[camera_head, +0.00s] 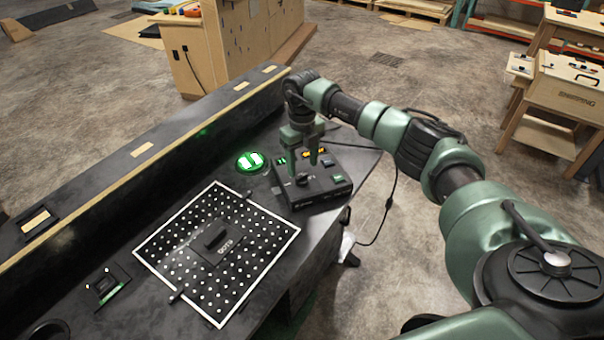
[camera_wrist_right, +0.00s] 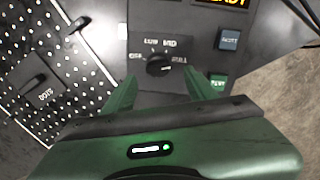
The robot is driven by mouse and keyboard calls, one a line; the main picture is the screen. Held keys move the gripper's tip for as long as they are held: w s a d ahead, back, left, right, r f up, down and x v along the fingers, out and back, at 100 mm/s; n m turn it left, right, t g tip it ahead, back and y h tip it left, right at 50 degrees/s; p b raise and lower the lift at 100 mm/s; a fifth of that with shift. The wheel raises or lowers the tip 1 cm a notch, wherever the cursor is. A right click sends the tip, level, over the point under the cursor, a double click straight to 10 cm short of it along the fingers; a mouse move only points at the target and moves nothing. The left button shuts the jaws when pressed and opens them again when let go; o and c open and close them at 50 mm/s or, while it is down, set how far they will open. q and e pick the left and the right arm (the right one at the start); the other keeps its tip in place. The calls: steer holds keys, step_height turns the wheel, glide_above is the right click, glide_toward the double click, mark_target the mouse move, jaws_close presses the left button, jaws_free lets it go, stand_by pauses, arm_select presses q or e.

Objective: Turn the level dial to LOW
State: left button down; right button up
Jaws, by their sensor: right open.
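The level dial (camera_wrist_right: 159,66) is a black knob on the dark console box (camera_head: 318,190). In the wrist view, labels in an arc around it include LOW (camera_wrist_right: 151,42), MID and FULL; which label its pointer faces is too small to tell. In the head view the dial (camera_head: 302,179) shows just below my right gripper (camera_head: 303,160). My right gripper is open, pointing down over the box. In the wrist view its two green fingers (camera_wrist_right: 161,86) stand apart, one on each side below the dial. I cannot tell whether they touch it. My left gripper is not in view.
The box also carries an orange READY display (camera_wrist_right: 222,3), a blue-grey button (camera_wrist_right: 229,40) and a green button (camera_wrist_right: 218,82). A round green-lit button (camera_head: 250,161) and a perforated DOTS panel (camera_head: 190,262) lie to the left. A cable hangs off the bench's right edge.

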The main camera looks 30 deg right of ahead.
mark_target(302, 176)
step_height(302, 176, down, 5)
steer(key=shift+a+r+p, duration=0.1)
steer(key=shift+p, duration=0.2)
steer(key=shift+c, duration=0.4)
jaws_close()
